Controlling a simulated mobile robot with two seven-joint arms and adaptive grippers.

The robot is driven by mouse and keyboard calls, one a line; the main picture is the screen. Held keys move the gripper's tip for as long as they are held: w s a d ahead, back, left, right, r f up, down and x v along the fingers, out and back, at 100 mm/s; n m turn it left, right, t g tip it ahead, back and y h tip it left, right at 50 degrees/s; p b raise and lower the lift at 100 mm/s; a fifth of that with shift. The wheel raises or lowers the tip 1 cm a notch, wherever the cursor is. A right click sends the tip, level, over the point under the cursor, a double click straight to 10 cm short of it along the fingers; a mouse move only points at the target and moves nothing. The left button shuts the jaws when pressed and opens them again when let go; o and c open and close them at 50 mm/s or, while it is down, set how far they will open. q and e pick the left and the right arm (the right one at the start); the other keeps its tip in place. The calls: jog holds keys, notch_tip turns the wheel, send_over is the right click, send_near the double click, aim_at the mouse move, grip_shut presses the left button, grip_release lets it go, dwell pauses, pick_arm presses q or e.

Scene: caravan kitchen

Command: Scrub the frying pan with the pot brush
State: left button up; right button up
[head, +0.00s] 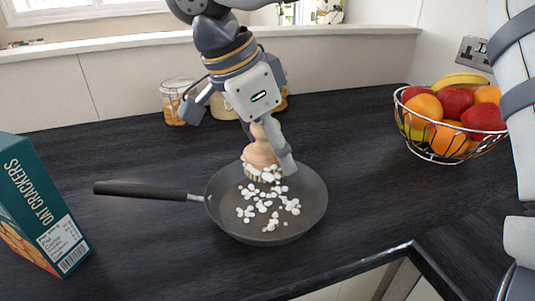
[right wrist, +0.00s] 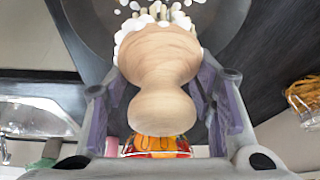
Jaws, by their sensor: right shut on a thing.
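The dark frying pan (head: 222,220) sits on the black worktop, its handle (head: 140,191) pointing left. White blobs (head: 268,205) lie scattered on its floor. The pot brush (head: 260,150) has a pale wooden knob and stands nearly upright over the back of the pan, bristles down. White blobs cluster about its head, and I cannot tell whether the bristles touch the pan. My right gripper (head: 268,152) comes down from above and is shut on the brush's knob. In the right wrist view, the knob (right wrist: 163,75) sits between both fingers. My left gripper is not in view.
An oat crackers box (head: 45,205) stands at the left front. Jars (head: 176,103) stand by the back wall behind the gripper. A wire fruit bowl (head: 450,130) is at the right. The worktop's front edge runs below the pan. Room is clear between pan and bowl.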

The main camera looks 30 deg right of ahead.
jog(key=shift+f, duration=3.05)
jog(key=shift+f, duration=0.8)
